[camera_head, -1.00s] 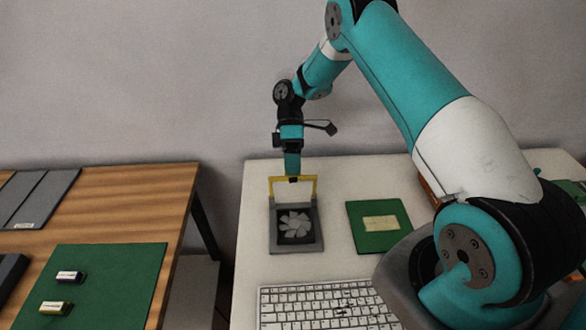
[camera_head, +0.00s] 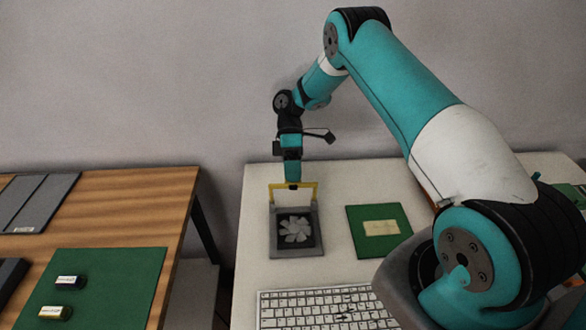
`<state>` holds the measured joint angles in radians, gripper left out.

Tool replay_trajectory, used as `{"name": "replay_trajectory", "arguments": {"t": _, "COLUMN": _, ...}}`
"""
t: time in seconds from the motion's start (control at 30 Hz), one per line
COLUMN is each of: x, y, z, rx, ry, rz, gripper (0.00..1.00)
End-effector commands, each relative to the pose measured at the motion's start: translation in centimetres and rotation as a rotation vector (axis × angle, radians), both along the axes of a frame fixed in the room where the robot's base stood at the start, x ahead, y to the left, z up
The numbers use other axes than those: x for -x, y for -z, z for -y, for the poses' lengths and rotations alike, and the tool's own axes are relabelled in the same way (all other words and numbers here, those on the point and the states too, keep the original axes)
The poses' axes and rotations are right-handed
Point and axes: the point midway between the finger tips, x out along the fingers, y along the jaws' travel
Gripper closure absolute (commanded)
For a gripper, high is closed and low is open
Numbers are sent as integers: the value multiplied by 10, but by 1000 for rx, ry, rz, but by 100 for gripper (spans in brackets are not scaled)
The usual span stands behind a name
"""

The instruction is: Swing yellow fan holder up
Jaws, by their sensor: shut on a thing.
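The yellow fan holder (camera_head: 315,191) is a thin frame standing up at the far edge of a grey fan housing. My gripper (camera_head: 292,184) points down and is shut on the middle of its top bar. The grey housing (camera_head: 274,240) lies flat on the white table, with a light grey fan (camera_head: 296,229) showing in its dark square opening. The gripper's fingers are small here, and the exact contact on the bar is partly hidden.
A green board with a pale label (camera_head: 358,236) lies right of the housing, and a white keyboard (camera_head: 325,306) lies in front. My arm covers the white table's (camera_head: 350,175) right part. A wooden table (camera_head: 140,205) with a green mat (camera_head: 120,285) stands at the left, beyond a gap.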

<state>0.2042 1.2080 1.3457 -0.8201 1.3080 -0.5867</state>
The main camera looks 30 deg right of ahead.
Motion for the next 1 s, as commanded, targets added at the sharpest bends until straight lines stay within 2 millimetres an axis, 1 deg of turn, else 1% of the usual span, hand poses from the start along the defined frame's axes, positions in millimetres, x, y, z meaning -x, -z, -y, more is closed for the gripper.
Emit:
{"name": "replay_trajectory", "arguments": {"t": 0.03, "x": 0, "y": 6, "z": 0, "rx": 2, "ry": 10, "rz": 1, "gripper": 51}}
{"name": "replay_trajectory", "arguments": {"t": 0.33, "x": -1, "y": 4, "z": 1, "rx": 4, "ry": 13, "rz": 2, "gripper": 57}}
{"name": "replay_trajectory", "arguments": {"t": 0.73, "x": -2, "y": 2, "z": 1, "rx": 6, "ry": 14, "rz": 4, "gripper": 61}}
{"name": "replay_trajectory", "arguments": {"t": 0.77, "x": -2, "y": 0, "z": 1, "rx": 5, "ry": 15, "rz": 4, "gripper": 64}}
{"name": "replay_trajectory", "arguments": {"t": 0.87, "x": -2, "y": -11, "z": 1, "rx": 5, "ry": 14, "rz": 5, "gripper": 64}}
{"name": "replay_trajectory", "arguments": {"t": 0.97, "x": -2, "y": -32, "z": 1, "rx": 5, "ry": 11, "rz": 8, "gripper": 64}}
{"name": "replay_trajectory", "arguments": {"t": 1.0, "x": -2, "y": -44, "z": 1, "rx": 4, "ry": 11, "rz": 8, "gripper": 64}}
